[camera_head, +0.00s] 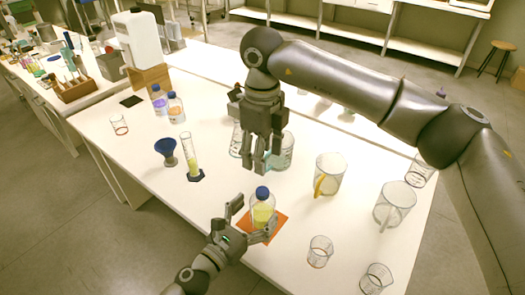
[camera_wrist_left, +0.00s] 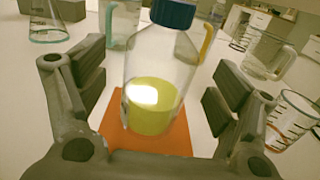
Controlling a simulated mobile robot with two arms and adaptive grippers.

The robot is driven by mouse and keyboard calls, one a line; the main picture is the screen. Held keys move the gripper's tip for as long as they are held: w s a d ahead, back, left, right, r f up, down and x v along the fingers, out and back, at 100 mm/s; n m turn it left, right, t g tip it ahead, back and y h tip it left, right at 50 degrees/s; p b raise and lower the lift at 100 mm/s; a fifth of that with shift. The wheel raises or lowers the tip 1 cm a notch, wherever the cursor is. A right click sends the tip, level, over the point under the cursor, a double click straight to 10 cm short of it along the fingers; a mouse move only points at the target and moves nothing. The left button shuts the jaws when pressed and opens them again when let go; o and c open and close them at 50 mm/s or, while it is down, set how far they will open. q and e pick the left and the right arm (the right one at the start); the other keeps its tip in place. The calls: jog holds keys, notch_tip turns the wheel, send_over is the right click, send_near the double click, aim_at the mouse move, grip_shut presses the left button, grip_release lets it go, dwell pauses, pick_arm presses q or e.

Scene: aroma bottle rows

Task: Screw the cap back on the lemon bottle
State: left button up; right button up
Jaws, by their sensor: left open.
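The lemon bottle (camera_head: 262,214) is clear glass with yellow liquid and stands upright on an orange mat (camera_head: 281,221). A blue cap (camera_head: 262,193) sits on its neck; how tight it is cannot be told. My left gripper (camera_head: 252,222) is open, with its fingers on either side of the bottle. In the left wrist view the bottle (camera_wrist_left: 152,85) stands between the open fingers, with gaps on both sides, and the cap (camera_wrist_left: 172,12) is cut by the top edge. My right gripper (camera_head: 261,162) points down over the table behind the bottle; its finger opening is unclear.
Glass jugs (camera_head: 329,174) (camera_head: 394,205) and small beakers (camera_head: 320,251) (camera_head: 375,279) stand to the right. A graduated cylinder (camera_head: 189,155), blue funnel (camera_head: 166,151) and two capped bottles (camera_head: 175,108) stand on the left.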

pick_arm(q)
jog(key=v, duration=0.9)
dwell(0.3)
